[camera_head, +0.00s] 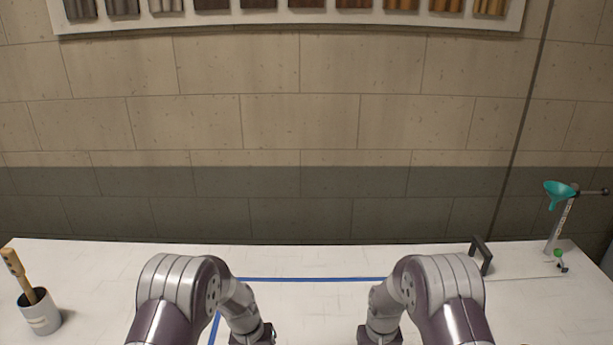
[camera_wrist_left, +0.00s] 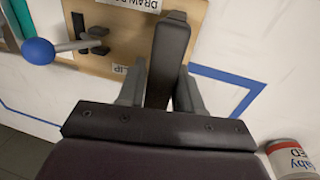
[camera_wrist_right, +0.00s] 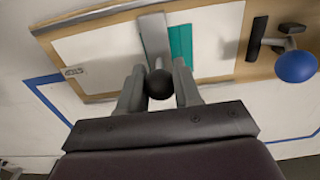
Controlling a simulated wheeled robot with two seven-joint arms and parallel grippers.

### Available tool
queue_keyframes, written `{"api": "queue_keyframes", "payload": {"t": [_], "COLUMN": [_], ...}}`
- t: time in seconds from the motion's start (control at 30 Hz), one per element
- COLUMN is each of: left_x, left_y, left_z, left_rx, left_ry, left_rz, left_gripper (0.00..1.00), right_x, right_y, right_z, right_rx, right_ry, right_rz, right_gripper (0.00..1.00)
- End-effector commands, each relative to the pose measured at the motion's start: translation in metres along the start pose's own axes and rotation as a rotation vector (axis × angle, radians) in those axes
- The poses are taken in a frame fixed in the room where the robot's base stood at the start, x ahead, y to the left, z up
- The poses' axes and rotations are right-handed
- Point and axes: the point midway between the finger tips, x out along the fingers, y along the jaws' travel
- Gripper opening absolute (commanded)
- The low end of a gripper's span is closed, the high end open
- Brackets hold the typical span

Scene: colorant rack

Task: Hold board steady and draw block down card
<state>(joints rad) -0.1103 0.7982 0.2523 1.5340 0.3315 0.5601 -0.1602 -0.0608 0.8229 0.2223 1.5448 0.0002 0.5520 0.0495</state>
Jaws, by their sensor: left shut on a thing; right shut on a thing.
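The wooden board (camera_wrist_left: 200,12) lies on the table, with a printed label reading "DRAW" upside down in the left wrist view. My left gripper (camera_wrist_left: 160,85) is shut on the board's dark upright handle (camera_wrist_left: 170,45). The white card (camera_wrist_right: 100,55) lies on the board, also seen in the right wrist view (camera_wrist_right: 60,25). A grey block (camera_wrist_right: 154,35) with a black knob (camera_wrist_right: 160,84) stands across the card beside a teal strip (camera_wrist_right: 181,45). My right gripper (camera_wrist_right: 160,80) is shut on the knob. The board is out of sight in the head view.
A clip lever with a blue ball (camera_wrist_left: 38,51) sits at the board's end, also in the right wrist view (camera_wrist_right: 295,67). Blue tape (camera_head: 310,279) outlines the work area. A can (camera_wrist_left: 290,160) stands nearby. A cup (camera_head: 40,312) and teal funnel (camera_head: 558,192) flank the table.

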Motion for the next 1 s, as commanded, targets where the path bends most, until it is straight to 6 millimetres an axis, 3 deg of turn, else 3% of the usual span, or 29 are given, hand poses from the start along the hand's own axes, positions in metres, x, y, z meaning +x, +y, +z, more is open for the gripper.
{"api": "queue_keyframes", "payload": {"t": [1.0], "left_x": [0.000], "left_y": [-0.001], "left_z": [0.000], "left_rx": [-0.001], "left_ry": [-0.001], "left_rz": [-0.001], "left_gripper": [0.00], "right_x": [0.000], "right_y": [0.024], "right_z": [0.000], "right_rx": [0.000], "right_ry": [0.000], "right_rz": [0.001], "right_gripper": [0.00]}}
